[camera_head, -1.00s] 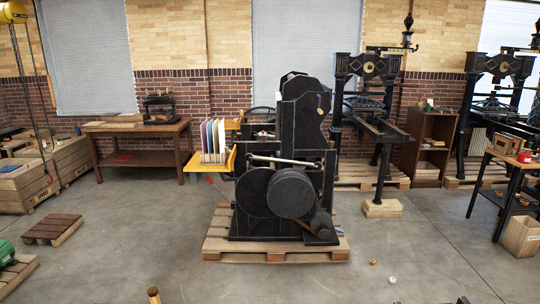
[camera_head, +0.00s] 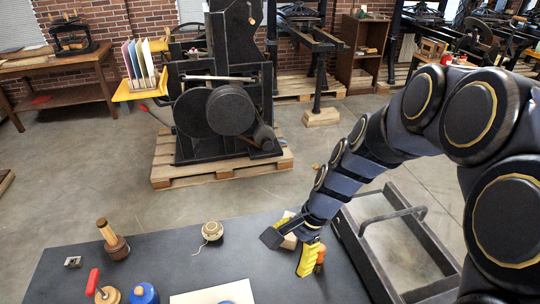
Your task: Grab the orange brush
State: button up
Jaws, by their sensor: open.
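My gripper (camera_head: 290,243) is at the far right part of the dark table in the head view, with dark and yellow parts at its end, reaching down from the right. It is open. A small orange-brown piece (camera_head: 320,262) shows just right of the yellow finger, partly hidden by it; it may be the orange brush, but I cannot tell its full shape. A small tan block-like piece (camera_head: 289,242) shows between the gripper's parts. I cannot tell whether either piece touches the gripper.
The dark table (camera_head: 150,262) also holds a wooden-handled tool (camera_head: 112,240), a red-handled tool (camera_head: 101,291), a blue round object (camera_head: 144,294), a twine ball (camera_head: 212,230) and a cream sheet (camera_head: 210,294). A dark open frame (camera_head: 365,258) stands right of my gripper. The table's middle is mostly clear.

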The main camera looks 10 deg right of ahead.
jog(key=w+d+f+m+t, duration=0.1)
jog(key=w+d+f+m, duration=0.4)
jog(key=f+m, duration=0.1)
jog(key=m+t, duration=0.2)
jog(key=m, duration=0.6)
send_over(318, 260)
jog(key=d, duration=0.3)
notch_tip(318, 260, down, 8)
jog(key=r, duration=0.1)
jog(key=shift+w+a+f+h, duration=0.1)
jog(key=shift+a+f+h, duration=0.15)
jog(key=shift+f, duration=0.35)
jog(key=shift+w+a+f+h, duration=0.15)
jog(key=shift+a+f, duration=0.15)
jog(key=shift+f, duration=0.25)
jog(key=shift+g, duration=0.3)
jog(key=shift+s+x, duration=0.2)
jog(key=shift+x, duration=0.7)
jog(key=shift+s+x, duration=0.15)
jog(key=shift+x, duration=0.75)
jog(key=shift+s+x, duration=0.2)
jog(key=shift+x, duration=0.75)
jog(key=shift+d+f, duration=0.1)
grip_shut()
